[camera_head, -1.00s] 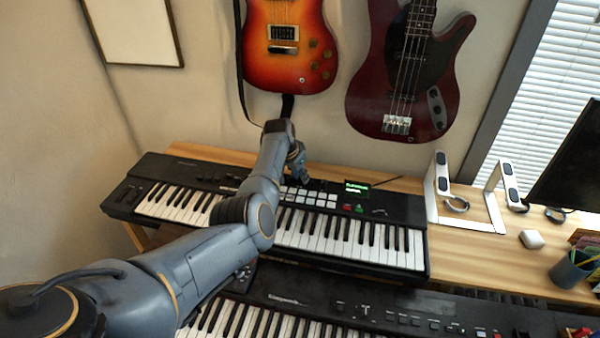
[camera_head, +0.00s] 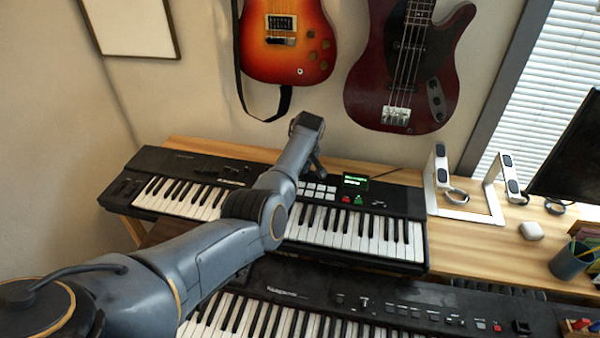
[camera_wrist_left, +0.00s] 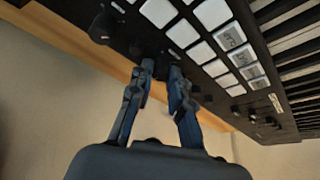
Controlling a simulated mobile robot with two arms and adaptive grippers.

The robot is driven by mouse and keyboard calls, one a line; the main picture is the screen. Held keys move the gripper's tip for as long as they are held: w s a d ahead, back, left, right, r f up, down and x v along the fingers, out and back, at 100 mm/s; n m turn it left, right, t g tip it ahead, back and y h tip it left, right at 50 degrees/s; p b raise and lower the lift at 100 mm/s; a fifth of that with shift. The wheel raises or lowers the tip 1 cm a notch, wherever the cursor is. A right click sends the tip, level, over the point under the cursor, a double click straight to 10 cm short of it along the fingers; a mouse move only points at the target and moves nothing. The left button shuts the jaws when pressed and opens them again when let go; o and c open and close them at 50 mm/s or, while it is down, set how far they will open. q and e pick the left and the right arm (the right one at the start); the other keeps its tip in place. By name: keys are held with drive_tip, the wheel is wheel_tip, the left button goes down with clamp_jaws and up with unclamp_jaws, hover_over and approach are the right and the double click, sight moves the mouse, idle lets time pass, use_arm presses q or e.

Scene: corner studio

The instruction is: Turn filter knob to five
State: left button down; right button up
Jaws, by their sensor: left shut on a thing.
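The upper keyboard (camera_head: 405,200) is black, with white pads (camera_head: 318,190) and a small green screen (camera_head: 355,180) on its panel. In the left wrist view its panel (camera_wrist_left: 190,75) shows pale pads and several dark knobs. My left gripper (camera_wrist_left: 161,68) has its two blue-grey fingers down at the panel, around a small dark knob (camera_wrist_left: 160,62) beside the pads. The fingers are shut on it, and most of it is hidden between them. In the head view my left gripper (camera_head: 318,168) is mostly hidden by its wrist. Knob labels and setting cannot be read. My right gripper does not show.
A second keyboard (camera_head: 400,312) stands in front, under my left arm. Two guitars hang on the wall behind: a sunburst one (camera_head: 312,45) and a dark red one (camera_head: 440,75). A white stand (camera_head: 465,212) and a pen cup (camera_head: 570,262) are on the right of the wooden desk.

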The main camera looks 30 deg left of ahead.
use_arm(q)
drive_tip(key=shift+f+n+g+y+b, duration=0.15)
drive_tip(key=shift+n+g+y+b, duration=0.15)
drive_tip(key=shift+n+b, duration=1.2)
drive_tip(key=shift+b, duration=0.15)
drive_tip(key=shift+r, duration=0.2)
drive_tip(key=c, duration=1.5)
unclamp_jaws()
drive_tip(key=shift+w, duration=0.1)
drive_tip(key=v, duration=1.2)
drive_tip(key=shift+w+d, duration=0.1)
drive_tip(key=shift+w, duration=0.1)
